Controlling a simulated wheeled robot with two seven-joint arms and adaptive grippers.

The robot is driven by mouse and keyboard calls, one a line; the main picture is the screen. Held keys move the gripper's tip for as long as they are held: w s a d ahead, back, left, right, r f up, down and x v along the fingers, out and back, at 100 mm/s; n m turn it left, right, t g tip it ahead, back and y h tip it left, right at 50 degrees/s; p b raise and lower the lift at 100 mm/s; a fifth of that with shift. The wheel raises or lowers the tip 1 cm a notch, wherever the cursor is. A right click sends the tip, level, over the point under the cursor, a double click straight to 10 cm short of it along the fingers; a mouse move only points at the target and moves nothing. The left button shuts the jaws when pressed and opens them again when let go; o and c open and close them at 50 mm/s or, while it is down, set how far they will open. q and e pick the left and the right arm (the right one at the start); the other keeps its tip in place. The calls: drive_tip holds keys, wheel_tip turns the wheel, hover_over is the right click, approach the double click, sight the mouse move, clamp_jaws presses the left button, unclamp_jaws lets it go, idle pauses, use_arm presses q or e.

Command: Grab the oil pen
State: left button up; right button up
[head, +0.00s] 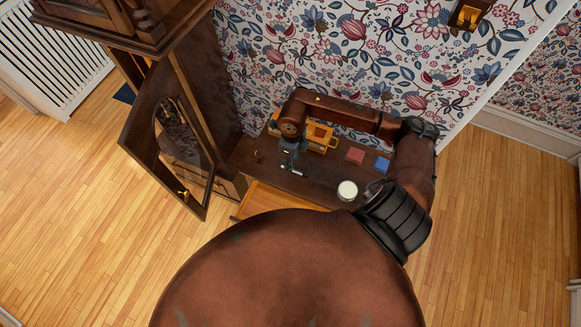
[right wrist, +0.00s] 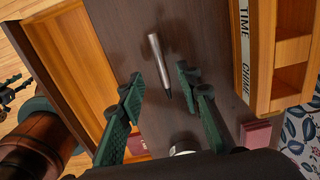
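The oil pen (right wrist: 158,62) is a slim grey-silver pen with a dark tip, lying on the dark wooden tabletop in the right wrist view. My right gripper (right wrist: 160,77) is open, with its two green fingers apart on either side of the pen and nothing between them held. The height of the fingers above the pen is hard to judge.
An orange wooden organizer (head: 318,136) stands at the table's back. An open drawer (head: 266,200) juts from the front. A red block (head: 355,155), a blue block (head: 382,163) and a white round cup-like item (head: 347,190) sit to the right. An open clock door (head: 150,150) stands left.

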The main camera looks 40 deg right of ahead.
sight(294, 170)
drive_tip(key=f, duration=0.5)
drive_tip(key=shift+s+d+f, duration=0.15)
drive_tip(key=shift+s, duration=0.15)
drive_tip(key=shift+w+f, duration=0.15)
drive_tip(key=shift+f, duration=0.1)
drive_tip(key=shift+c, duration=0.5)
clamp_jaws()
